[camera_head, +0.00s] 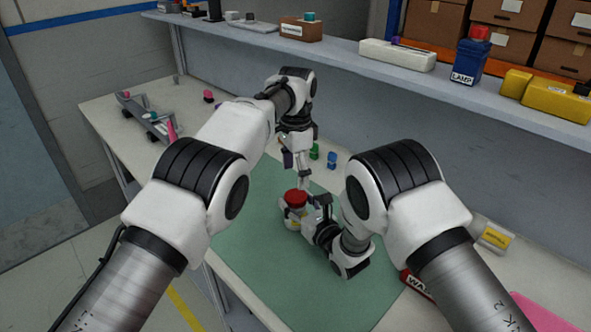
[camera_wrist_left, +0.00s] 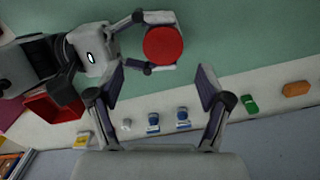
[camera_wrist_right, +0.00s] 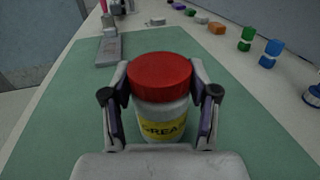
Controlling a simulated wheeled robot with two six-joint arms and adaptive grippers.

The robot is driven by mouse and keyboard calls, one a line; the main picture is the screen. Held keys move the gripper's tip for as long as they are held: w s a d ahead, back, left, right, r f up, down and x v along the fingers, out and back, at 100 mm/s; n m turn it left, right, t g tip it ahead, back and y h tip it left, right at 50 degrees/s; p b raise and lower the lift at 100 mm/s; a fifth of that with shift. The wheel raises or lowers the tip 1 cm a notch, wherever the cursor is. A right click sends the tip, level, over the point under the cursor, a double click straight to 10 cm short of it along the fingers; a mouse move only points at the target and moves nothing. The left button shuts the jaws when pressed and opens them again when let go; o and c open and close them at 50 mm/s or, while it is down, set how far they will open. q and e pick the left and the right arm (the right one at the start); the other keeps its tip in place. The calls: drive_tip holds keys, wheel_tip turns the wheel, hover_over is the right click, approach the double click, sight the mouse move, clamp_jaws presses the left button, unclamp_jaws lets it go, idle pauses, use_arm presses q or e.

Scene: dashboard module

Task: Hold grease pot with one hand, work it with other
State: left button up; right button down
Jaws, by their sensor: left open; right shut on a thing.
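The grease pot (camera_head: 294,208) is white with a red lid (camera_head: 296,197) and a yellow label; it stands upright on the green mat (camera_head: 252,255). In the right wrist view the pot (camera_wrist_right: 163,118) sits between my right gripper's fingers (camera_wrist_right: 160,100), which are shut on its sides. My right gripper (camera_head: 306,212) comes to the pot from the right. My left gripper (camera_head: 303,180) is open and empty, pointing down just above and behind the pot. In the left wrist view the red lid (camera_wrist_left: 163,45) lies beyond the open left fingertips (camera_wrist_left: 158,80), apart from them.
Small green (camera_head: 315,151) and blue (camera_head: 332,159) bottles stand behind the mat. A grey fixture (camera_head: 145,117) lies at the table's far left. A red bin (camera_head: 417,284) is at the right. A shelf (camera_head: 340,57) with boxes runs along the back.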

sight(295, 196)
use_arm(q)
drive_tip(key=shift+w+r, duration=0.15)
drive_tip(key=shift+r, duration=0.15)
wheel_tip(295, 196, down, 8)
drive_tip(key=shift+r, duration=0.2)
drive_tip(key=c, duration=1.2)
drive_tip(key=n, duration=0.6)
drive_tip(key=o, duration=1.3)
